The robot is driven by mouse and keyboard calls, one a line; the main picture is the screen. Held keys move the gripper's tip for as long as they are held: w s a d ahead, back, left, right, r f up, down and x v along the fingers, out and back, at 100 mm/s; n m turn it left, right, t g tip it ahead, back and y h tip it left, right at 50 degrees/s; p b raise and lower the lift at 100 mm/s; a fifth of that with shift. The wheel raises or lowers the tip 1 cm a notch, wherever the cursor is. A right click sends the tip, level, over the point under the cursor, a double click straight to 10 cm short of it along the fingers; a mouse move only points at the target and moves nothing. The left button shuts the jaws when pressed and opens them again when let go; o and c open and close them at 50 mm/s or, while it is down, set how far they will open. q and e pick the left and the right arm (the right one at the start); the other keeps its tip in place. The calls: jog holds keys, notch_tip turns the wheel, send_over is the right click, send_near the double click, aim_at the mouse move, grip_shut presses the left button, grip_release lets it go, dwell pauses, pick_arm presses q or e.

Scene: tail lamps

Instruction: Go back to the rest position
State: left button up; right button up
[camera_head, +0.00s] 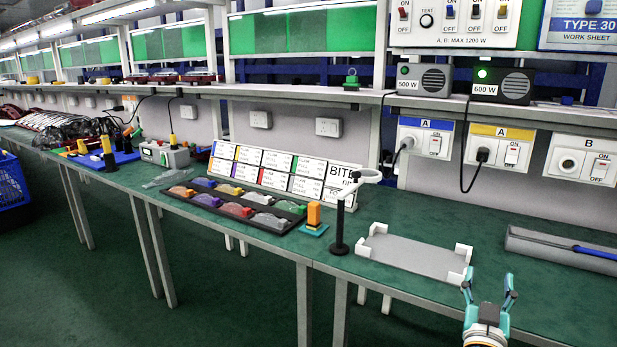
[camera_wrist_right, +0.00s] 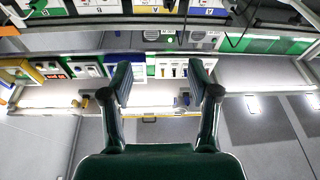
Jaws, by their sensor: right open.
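My right gripper (camera_head: 489,290) rises at the bottom right of the head view, in front of the green workbench (camera_head: 560,285). Its two teal fingers are apart and nothing is between them. In the right wrist view the right gripper (camera_wrist_right: 160,85) also shows open and empty, with the shelves and switch panels behind it. The grey fixture tray (camera_head: 415,256) with white corner brackets lies on the bench just beyond it, apart from the gripper and empty. My left gripper is in neither view.
A black stand with a white ring (camera_head: 340,225) stands left of the tray. A dark tray (camera_head: 172,200) holds several coloured lamps, with an orange block (camera_head: 314,214) beside it. A grey bar (camera_head: 560,250) lies at right. Sockets and a shelf line the back.

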jog(key=s+a+f+n+g+y, duration=0.1)
jog(key=a+f+n+g+y, duration=0.25)
jog(key=f, duration=1.05)
jog(key=s+a+f+g+y, duration=0.2)
jog(key=a+f+y, duration=0.3)
jog(key=f, duration=0.8)
jog(key=s+a+f+g+y, duration=0.1)
jog(key=s+a+f+g, duration=0.25)
jog(key=s+f, duration=0.2)
jog(key=s+a+f+g+y, duration=0.2)
jog(key=s+a+f, duration=0.2)
jog(key=f, duration=0.3)
jog(key=s+a+f+g+y, duration=0.1)
jog(key=s+a+f+g, duration=0.15)
jog(key=s, duration=0.55)
jog(key=s+a+f+g+y, duration=0.15)
jog(key=s+a+g, duration=0.25)
jog(key=s, duration=0.4)
notch_tip(320, 180, up, 18)
jog(key=m+p, duration=0.1)
jog(key=p, duration=1.8)
jog(key=shift+s+r+g, duration=0.25)
jog(key=shift+s+g, duration=0.05)
jog(key=shift+g, duration=0.05)
jog(key=shift+f, duration=0.1)
